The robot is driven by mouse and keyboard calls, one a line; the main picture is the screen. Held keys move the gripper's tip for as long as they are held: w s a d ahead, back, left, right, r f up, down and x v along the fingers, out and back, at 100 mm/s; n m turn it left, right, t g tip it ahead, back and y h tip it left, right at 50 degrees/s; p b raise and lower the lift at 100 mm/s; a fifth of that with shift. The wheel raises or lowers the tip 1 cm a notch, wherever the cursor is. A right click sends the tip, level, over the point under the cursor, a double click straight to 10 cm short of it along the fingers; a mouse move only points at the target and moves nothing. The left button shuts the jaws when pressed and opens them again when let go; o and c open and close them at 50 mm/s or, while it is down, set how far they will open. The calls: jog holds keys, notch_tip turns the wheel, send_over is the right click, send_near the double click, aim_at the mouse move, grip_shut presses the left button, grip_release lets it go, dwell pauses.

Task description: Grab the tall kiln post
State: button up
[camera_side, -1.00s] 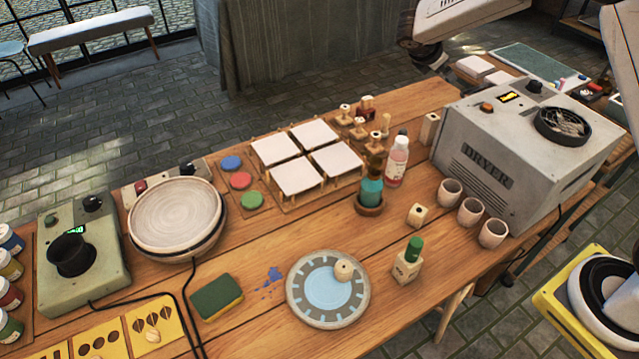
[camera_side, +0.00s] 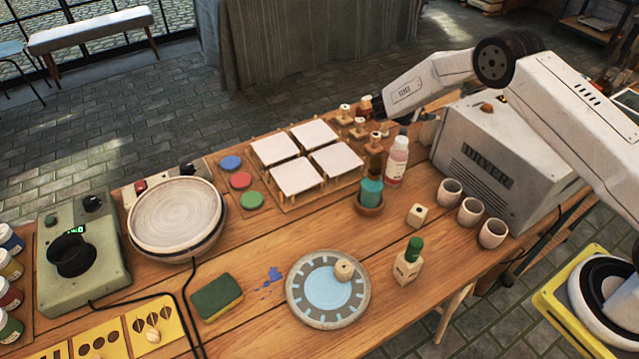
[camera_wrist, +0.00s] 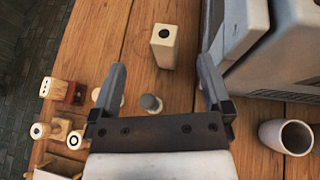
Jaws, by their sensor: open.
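The tall kiln post (camera_wrist: 163,50) is a pale upright block with a dark hole in its top. In the wrist view it stands on the wooden table, just past my fingertips and in line with the gap between them. In the side view the post (camera_side: 428,132) is beside the dryer, partly hidden by my arm. My gripper (camera_wrist: 161,66) is open and empty, above the table. Its fingers hardly show in the side view. A shorter pale block with a hole (camera_side: 418,215) stands nearer the front.
The dryer (camera_side: 480,165) stands close right of the post. Several cups (camera_side: 470,211) line its front. Wooden stamps (camera_wrist: 55,88) lie left of my gripper. Tabletop beyond the post is clear.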

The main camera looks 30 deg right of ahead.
aim_at(429, 130)
jog(key=shift+w+d+f, duration=0.1)
jog(key=shift+d+f, duration=0.5)
jog(key=shift+f, duration=0.3)
jog(key=shift+w+d+f, duration=0.1)
jog(key=shift+d+f, duration=0.45)
jog(key=shift+f, duration=0.35)
jog(key=shift+x, duration=2.65)
jog(key=shift+s+r, duration=0.1)
jog(key=shift+s, duration=0.05)
grip_shut()
